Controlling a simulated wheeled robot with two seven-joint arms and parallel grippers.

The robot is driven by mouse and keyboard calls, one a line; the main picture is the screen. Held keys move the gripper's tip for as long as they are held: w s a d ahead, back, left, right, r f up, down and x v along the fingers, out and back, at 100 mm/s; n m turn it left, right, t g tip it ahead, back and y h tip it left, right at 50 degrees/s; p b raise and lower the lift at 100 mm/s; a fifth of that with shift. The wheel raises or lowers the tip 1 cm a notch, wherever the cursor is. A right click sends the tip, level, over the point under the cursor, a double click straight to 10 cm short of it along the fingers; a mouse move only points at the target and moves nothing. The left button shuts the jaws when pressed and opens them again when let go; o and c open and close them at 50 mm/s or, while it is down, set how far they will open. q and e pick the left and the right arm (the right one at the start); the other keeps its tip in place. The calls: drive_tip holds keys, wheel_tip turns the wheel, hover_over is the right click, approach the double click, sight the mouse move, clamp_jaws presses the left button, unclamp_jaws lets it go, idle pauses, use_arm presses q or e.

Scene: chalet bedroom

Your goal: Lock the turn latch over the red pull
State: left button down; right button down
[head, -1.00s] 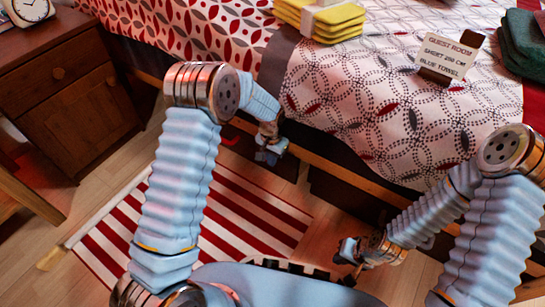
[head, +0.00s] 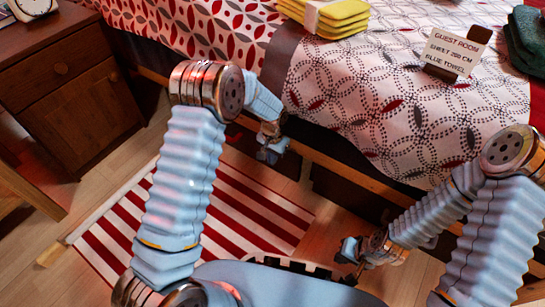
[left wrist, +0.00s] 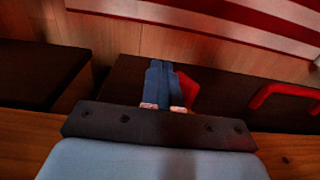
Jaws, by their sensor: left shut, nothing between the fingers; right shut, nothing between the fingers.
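In the left wrist view, my left gripper's blue fingers (left wrist: 163,86) are together and empty, in front of a dark wooden panel (left wrist: 225,90). A red piece (left wrist: 190,91), perhaps the turn latch, shows right beside the fingers, partly hidden by them. I cannot tell whether they touch it or how it is turned. A red pull (left wrist: 283,94), a bent bar, is on the dark panel further right. In the head view, my left gripper (head: 270,152) is low beside the bed's side. My right gripper (head: 347,250) is shut and empty, low near the floor.
The bed with its patterned cover (head: 390,100) fills the upper right and carries yellow towels (head: 330,17) and a sign card (head: 456,52). A brown nightstand (head: 70,80) stands at left. A red-striped rug (head: 245,210) lies on the wooden floor beneath my arms.

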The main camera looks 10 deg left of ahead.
idle(0.8)
use_arm(q)
drive_tip(key=shift+r+p, duration=0.5)
drive_tip(key=shift+r, duration=0.3)
use_arm(e)
drive_tip(key=shift+r, duration=0.5)
